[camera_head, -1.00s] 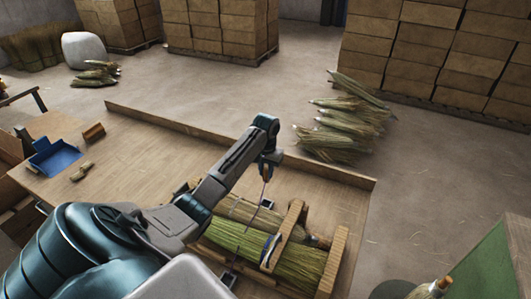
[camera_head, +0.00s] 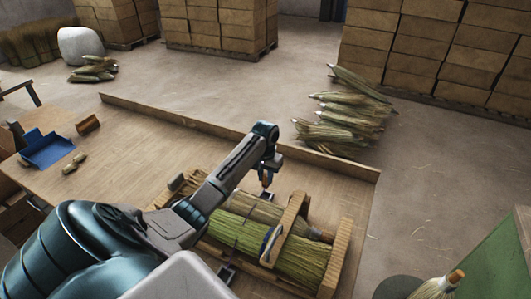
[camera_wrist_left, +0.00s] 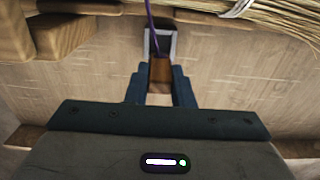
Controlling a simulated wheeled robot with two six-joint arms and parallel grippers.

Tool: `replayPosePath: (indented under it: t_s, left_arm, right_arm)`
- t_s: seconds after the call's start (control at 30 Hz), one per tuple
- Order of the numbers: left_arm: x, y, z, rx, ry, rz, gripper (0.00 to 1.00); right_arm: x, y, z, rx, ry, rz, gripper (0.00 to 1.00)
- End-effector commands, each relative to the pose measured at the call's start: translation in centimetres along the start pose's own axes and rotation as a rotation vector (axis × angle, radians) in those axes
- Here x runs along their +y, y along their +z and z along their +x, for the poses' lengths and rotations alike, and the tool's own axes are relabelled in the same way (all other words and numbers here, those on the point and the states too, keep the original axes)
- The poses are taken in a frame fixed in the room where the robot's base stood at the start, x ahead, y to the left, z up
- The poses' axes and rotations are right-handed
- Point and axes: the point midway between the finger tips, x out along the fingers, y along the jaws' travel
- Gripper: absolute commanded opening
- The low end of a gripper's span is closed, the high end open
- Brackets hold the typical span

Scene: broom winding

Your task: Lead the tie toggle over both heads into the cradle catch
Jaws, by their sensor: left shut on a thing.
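My left gripper (camera_head: 266,183) is shut on the small wooden tie toggle (camera_wrist_left: 161,72) above the bench, by the far side of the two heads. A purple tie cord (camera_wrist_left: 150,18) runs up from the toggle in the wrist view. A grey square metal fitting, probably the catch (camera_wrist_left: 172,42), shows just beyond the toggle; whether they touch is unclear. The green head (camera_head: 245,238) and the tan head (camera_head: 252,207) lie side by side in the wooden cradle (camera_head: 338,258). My left arm hides their left ends. My right gripper is not in view.
A blue tray (camera_head: 46,150) and a small brown block (camera_head: 88,123) sit at the bench's left. A low wooden ledge (camera_head: 225,133) runs along the far edge. Straw bundles (camera_head: 345,115) lie on the floor beyond. A dark metal bracket (camera_head: 227,273) shows at the cradle's near side.

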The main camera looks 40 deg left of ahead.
Motion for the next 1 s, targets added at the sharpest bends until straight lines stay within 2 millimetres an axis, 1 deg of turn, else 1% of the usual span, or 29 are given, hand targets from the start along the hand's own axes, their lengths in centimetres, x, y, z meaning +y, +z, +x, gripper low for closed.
replayPosePath:
  t_s: [0.1,0.43,0.7,1.0]
  left_arm:
    - [0.0,0.1,1.1,-0.001,0.000,0.000,0.00]
    - [0.0,0.4,3.8,-0.002,0.000,-0.001,0.00]
    - [-0.1,0.7,5.7,-0.002,0.000,-0.003,0.00]
    - [-0.1,0.8,6.7,-0.001,0.000,-0.003,0.00]
  right_arm:
    - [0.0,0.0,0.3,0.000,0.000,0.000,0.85]
    - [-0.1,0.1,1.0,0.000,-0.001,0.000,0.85]
    - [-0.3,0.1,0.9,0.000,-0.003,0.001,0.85]
    - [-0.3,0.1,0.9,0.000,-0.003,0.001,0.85]
